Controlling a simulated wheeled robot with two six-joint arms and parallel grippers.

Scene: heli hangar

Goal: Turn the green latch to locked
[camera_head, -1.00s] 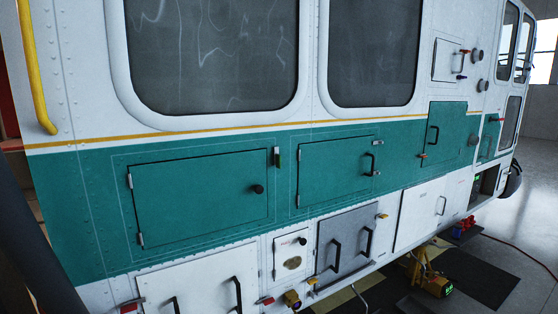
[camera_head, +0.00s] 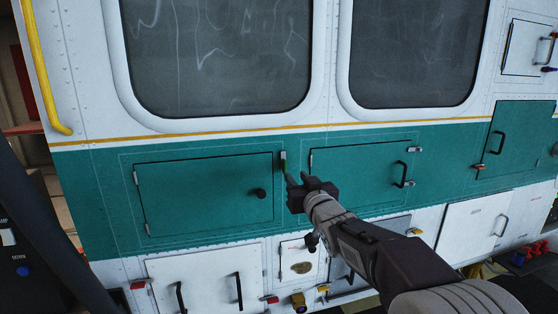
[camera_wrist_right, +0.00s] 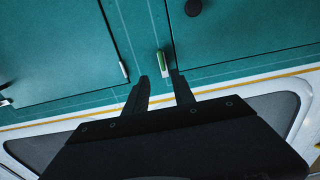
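The green latch (camera_head: 283,162) is a small upright bar with a pale end, on the green band between two green doors, by the upper right corner of the left green door (camera_head: 205,192). My right gripper (camera_head: 294,180) is just below and right of it in the head view, partly covering its surroundings. In the right wrist view the latch (camera_wrist_right: 162,63) shows just beyond the fingertips, in line with the gap between them. The right gripper (camera_wrist_right: 160,80) is open and empty, with no clear contact with the latch. My left gripper is not in view.
The left door has a round black knob (camera_head: 261,194). The right green door (camera_head: 350,178) has a black handle (camera_head: 401,174) and hinge-like metal fittings. Windows (camera_head: 215,55) lie above, white panels (camera_head: 210,280) below. The wall directly around the latch is mostly flat.

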